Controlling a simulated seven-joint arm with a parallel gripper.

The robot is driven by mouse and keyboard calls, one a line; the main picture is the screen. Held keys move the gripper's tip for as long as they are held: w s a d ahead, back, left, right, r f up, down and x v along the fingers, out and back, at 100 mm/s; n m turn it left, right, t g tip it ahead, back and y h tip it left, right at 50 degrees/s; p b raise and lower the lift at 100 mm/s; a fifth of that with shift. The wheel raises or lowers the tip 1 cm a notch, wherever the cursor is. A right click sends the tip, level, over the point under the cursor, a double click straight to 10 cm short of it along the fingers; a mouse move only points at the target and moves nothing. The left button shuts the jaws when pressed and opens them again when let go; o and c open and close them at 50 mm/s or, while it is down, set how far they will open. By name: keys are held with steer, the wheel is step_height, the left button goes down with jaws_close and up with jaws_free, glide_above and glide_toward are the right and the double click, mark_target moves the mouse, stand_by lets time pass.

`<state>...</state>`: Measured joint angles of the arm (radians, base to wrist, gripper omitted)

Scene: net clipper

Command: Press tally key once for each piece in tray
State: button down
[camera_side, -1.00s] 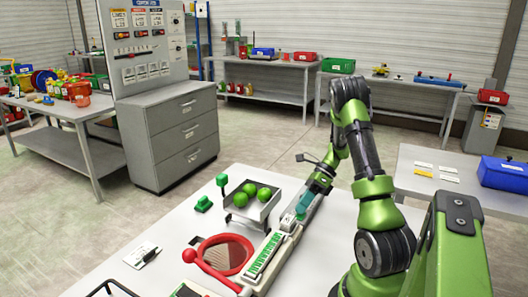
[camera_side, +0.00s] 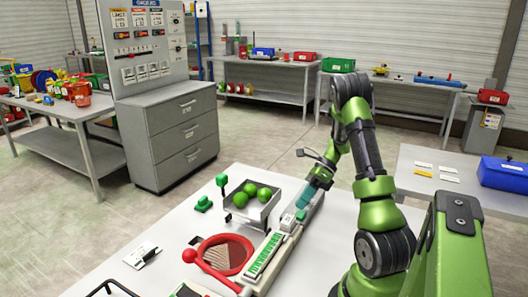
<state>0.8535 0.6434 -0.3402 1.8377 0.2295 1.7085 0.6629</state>
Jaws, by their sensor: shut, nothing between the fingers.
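A grey metal tray (camera_side: 238,214) on the white table holds three green balls: one at its left front (camera_side: 241,199), one at the back (camera_side: 250,188) and one at the right (camera_side: 264,194). Right of the tray is a long pale tally device with a green marked strip (camera_side: 265,254). At its far end is a small pale block with a green mark, which looks like the tally key (camera_side: 288,221). My gripper (camera_side: 303,203) has teal fingers, is shut and empty, and points down just above the key end. Whether its tips touch the key is too small to tell.
A red-rimmed net hoop (camera_side: 225,256) with a red knob lies in front of the tray. A green block (camera_side: 203,204) and a green upright paddle (camera_side: 222,182) stand left of the tray. The table's left front has a white card (camera_side: 142,256) and clear space around it.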

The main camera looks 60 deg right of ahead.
mark_target(303, 212)
steer(key=shift+r, duration=2.5)
